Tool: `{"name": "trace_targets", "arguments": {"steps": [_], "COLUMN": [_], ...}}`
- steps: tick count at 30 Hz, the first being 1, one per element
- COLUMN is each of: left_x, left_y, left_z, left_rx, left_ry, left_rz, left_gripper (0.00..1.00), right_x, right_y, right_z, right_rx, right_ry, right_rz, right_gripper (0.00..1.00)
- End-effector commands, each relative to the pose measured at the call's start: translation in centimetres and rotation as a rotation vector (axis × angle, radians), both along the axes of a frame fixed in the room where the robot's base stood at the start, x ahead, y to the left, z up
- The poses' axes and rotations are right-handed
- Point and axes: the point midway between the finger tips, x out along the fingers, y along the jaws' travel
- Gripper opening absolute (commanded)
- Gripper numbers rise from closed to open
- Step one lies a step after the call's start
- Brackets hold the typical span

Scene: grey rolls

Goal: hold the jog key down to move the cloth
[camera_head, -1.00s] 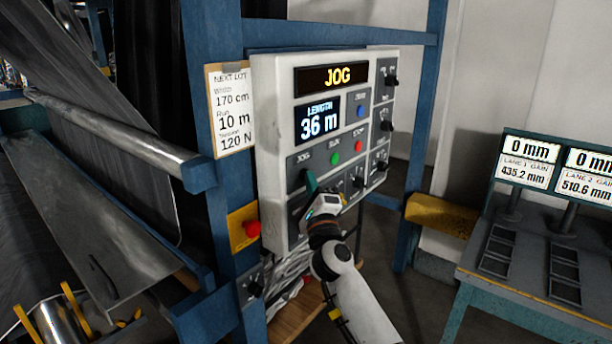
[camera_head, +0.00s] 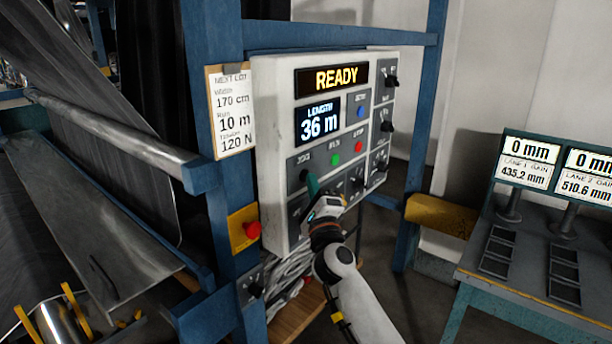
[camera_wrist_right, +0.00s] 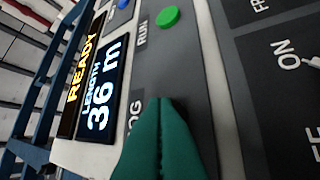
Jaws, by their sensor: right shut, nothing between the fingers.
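The white control panel (camera_head: 275,165) hangs on the blue frame. Its top display (camera_head: 336,78) reads READY and its length display (camera_head: 317,120) reads 36 m. The JOG key (camera_head: 304,175) is a small dark key under the JOG label, partly covered by my fingers. My right gripper (camera_head: 312,184), with green fingertips, is shut and empty at this key; I cannot tell whether it touches. In the right wrist view the closed fingers (camera_wrist_right: 160,130) hide the key and part of its label. Grey cloth (camera_head: 105,90) hangs at the left. My left gripper is out of view.
The green RUN button (camera_head: 335,160) and red STOP button (camera_head: 358,147) sit right of the JOG key. A red button on a yellow plate (camera_head: 245,230) is below left. A card (camera_head: 230,112) lists 170 cm, 10 m, 120 N. A bench with gauges (camera_head: 540,265) stands right.

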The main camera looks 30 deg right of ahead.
Motion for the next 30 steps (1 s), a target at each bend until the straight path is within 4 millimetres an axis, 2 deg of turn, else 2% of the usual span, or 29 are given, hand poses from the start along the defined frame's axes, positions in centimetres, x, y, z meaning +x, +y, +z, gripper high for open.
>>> {"name": "trace_targets", "arguments": {"steps": [6,17,30], "left_x": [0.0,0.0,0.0], "left_y": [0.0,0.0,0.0], "left_z": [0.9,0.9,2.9], "left_rx": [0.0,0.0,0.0], "left_ry": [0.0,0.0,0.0], "left_rz": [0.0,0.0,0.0], "left_gripper": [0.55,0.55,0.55], "right_x": [-1.0,-1.3,-5.1], "right_y": [-0.4,-0.6,-2.1], "right_z": [0.1,0.1,0.1], "right_rx": [0.001,0.0,-0.001], "right_ry": [0.001,0.0,0.001], "right_rz": [-0.001,-0.001,0.0], "right_gripper": [0.0,0.0,0.0]}}
